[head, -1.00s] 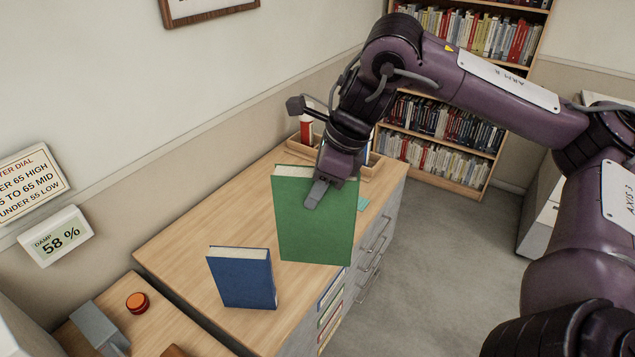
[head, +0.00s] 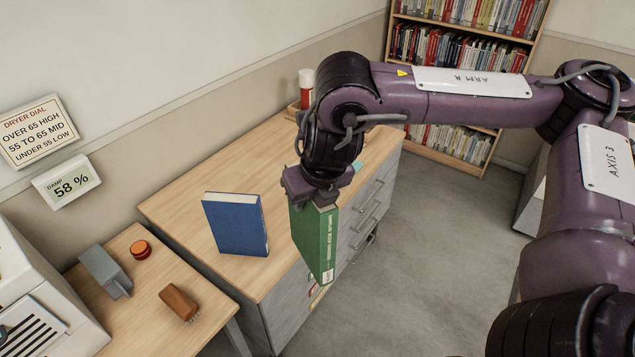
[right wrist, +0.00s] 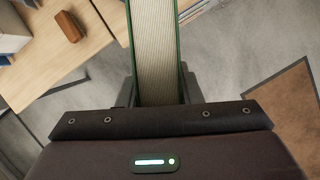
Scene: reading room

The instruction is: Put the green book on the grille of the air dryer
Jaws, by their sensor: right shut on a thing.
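My right gripper (head: 313,192) is shut on the top edge of the green book (head: 317,243), which hangs upright in front of the wooden cabinet's near right edge, its spine turned toward me. In the right wrist view, the book's pale page edges (right wrist: 155,50) show between the green covers, held by the fingers. The air dryer appears to be the white machine (head: 42,283) at the lower left, with a dark slotted grille (head: 32,334) cut off by the picture edge. My left gripper is out of view.
A blue book (head: 236,225) stands on the cabinet top (head: 180,208). On the lower table are a grey metal object (head: 103,268), an orange button (head: 140,250) and a brown brush (head: 178,302). The damp display (head: 68,182) reads 58 %. The floor at right is open.

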